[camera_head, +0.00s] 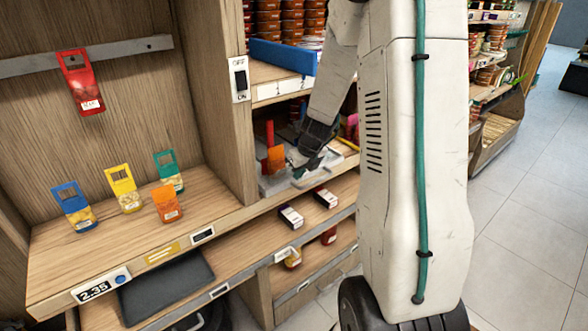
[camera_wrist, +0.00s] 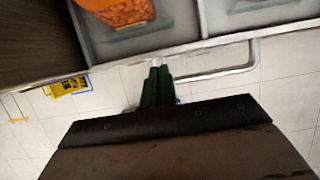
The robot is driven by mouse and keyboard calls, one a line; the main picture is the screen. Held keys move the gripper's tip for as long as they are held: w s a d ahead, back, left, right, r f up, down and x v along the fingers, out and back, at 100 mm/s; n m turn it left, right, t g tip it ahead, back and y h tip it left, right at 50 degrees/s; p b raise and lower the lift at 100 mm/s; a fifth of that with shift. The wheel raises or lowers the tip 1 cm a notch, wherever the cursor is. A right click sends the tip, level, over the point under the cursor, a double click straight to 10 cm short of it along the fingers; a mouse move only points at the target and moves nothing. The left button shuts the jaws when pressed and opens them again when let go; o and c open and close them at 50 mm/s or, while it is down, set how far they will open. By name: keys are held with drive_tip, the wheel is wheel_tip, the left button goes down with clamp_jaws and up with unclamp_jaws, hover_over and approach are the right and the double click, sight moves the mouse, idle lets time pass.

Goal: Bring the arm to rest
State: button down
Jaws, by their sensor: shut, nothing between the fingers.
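My gripper (camera_head: 302,168) is at the end of my arm, over the tray on the shelf right of the wooden post in the head view. In the wrist view my gripper (camera_wrist: 158,72) shows its two dark green fingers pressed together with nothing between them. The fingertips are close to the front edge of the grey tray (camera_wrist: 182,50). An orange packet (camera_wrist: 118,12) stands in the tray just beyond them, and it also shows in the head view (camera_head: 275,158). My arm bends down from the upper right, and its upright part hides some of the shelving.
Blue (camera_head: 73,206), yellow (camera_head: 124,187), green (camera_head: 168,171) and orange (camera_head: 166,203) packets stand on the left shelf. A red packet (camera_head: 79,83) hangs on the rail. A switch (camera_head: 240,78) is on the post. Small boxes (camera_head: 290,215) lie below. The floor (camera_head: 530,190) at right is clear.

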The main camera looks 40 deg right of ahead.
drive_tip(key=v, duration=1)
drive_tip(key=s+a+r+m+g, duration=0.1)
drive_tip(key=s+a+r+m, duration=0.2)
drive_tip(key=s+a+m, duration=0.5)
drive_tip(key=s+a+r+m+g, duration=0.1)
drive_tip(key=s+a+r+m, duration=0.3)
drive_tip(key=m, duration=1.1)
drive_tip(key=s+a+r+m+g, duration=0.1)
drive_tip(key=s+a+r+m, duration=0.2)
drive_tip(key=s+a+m, duration=0.8)
drive_tip(key=shift+s+a+r+m, duration=0.35)
drive_tip(key=shift+s+m, duration=0.1)
drive_tip(key=shift+m, duration=0.25)
